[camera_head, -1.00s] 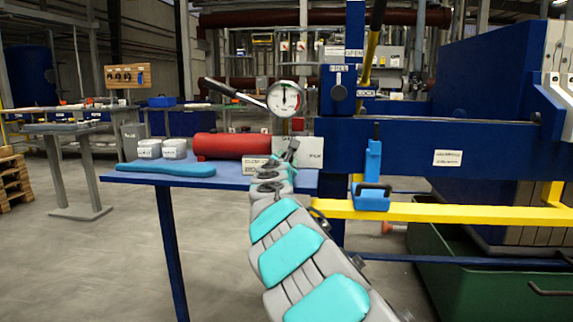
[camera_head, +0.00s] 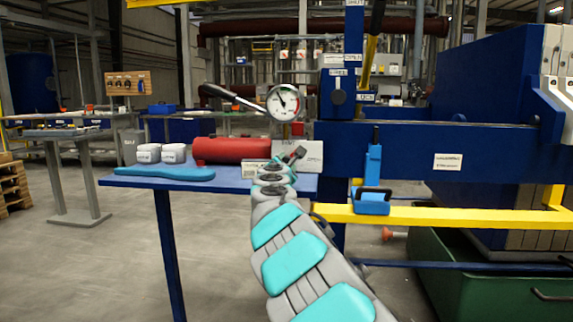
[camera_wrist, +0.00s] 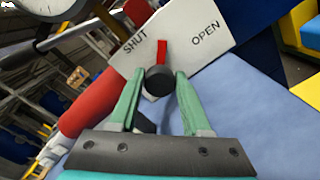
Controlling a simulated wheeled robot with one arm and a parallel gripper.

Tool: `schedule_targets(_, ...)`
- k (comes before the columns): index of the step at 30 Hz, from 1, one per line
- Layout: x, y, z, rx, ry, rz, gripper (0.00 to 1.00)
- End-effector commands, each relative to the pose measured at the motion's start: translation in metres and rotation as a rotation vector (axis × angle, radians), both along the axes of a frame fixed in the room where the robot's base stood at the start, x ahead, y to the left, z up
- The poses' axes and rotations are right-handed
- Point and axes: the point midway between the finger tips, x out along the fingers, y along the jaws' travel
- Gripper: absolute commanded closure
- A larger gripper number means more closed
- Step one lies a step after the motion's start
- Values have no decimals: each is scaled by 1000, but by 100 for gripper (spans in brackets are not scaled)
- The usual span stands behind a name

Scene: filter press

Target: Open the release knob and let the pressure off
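The release knob (camera_wrist: 159,80) is round and black with a red pointer, on a white plate (camera_wrist: 200,45) marked SHUT and OPEN. In the wrist view its pointer stands between the two words. My gripper (camera_wrist: 160,76) has a green finger on each side of the knob, the tips closed against its sides. In the head view my gripper (camera_head: 295,155) is at the plate (camera_head: 308,157) and hides the knob. The pressure gauge (camera_head: 283,102) stands above and left of the plate, its needle pointing up and left; only part of it (camera_wrist: 45,8) shows in the wrist view.
A red cylinder (camera_head: 230,151), white tubs (camera_head: 148,153) and a blue long-shaped item (camera_head: 165,173) lie on the blue table (camera_head: 235,184). A lever (camera_head: 232,97) sticks out left of the gauge. A yellow rail (camera_head: 450,216) and the blue press (camera_head: 480,80) are at right.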

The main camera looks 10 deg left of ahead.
Motion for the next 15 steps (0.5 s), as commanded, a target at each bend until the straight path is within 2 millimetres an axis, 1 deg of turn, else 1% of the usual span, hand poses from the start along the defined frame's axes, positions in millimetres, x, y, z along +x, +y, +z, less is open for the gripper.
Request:
schedule_targets(1, 0, 0, 0, 0, -1, -1, 46)
schedule_targets(2, 0, 0, 0, 0, -1, -1, 43)
schedule_targets(3, 0, 0, 0, 0, 0, 0, 43)
schedule_targets(11, -1, 0, 0, -1, 0, 0, 43)
schedule_targets(15, -8, 1, 1, -3, -2, 2, 43)
